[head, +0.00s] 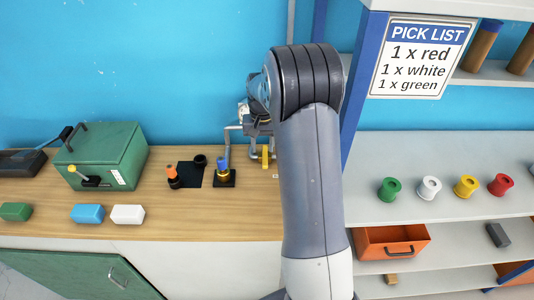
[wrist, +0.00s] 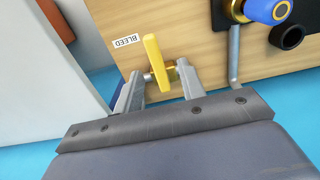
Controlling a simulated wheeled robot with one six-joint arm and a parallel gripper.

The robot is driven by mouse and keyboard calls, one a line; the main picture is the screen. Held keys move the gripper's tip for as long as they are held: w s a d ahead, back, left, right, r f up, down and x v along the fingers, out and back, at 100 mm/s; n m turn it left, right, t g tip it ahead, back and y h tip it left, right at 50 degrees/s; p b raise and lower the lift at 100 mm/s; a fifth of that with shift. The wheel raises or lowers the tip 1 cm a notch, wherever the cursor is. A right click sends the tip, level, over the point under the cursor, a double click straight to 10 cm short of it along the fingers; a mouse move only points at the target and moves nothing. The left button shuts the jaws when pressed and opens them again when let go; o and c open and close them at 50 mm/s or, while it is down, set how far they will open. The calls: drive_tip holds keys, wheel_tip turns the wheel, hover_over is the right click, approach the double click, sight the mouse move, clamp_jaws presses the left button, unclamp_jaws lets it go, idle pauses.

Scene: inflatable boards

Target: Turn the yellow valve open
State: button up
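The yellow valve handle (wrist: 157,60) is a flat bar on a brass fitting, beside a "BLEED" label, in the wrist view. It also shows small in the head view (head: 265,156), on a pipe at the back of the wooden counter. My gripper (wrist: 160,72) has its two grey fingers on either side of the handle and brass fitting. The fingers stand apart, with a gap visible to the handle; I cannot tell whether either finger touches the fitting. In the head view my gripper (head: 258,128) is partly hidden by my arm.
A blue round knob (head: 222,163) on brass and an orange-and-black item (head: 173,177) stand left of the valve. A green box (head: 101,157) and several coloured blocks are farther left. A blue post (head: 361,85) and shelves rise at right.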

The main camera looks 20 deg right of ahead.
sight(265, 158)
drive_tip(key=f, duration=0.4)
drive_tip(key=shift+d+f+p, duration=0.3)
drive_tip(key=shift+d+f, duration=0.05)
drive_tip(key=shift+f, duration=0.05)
clamp_jaws()
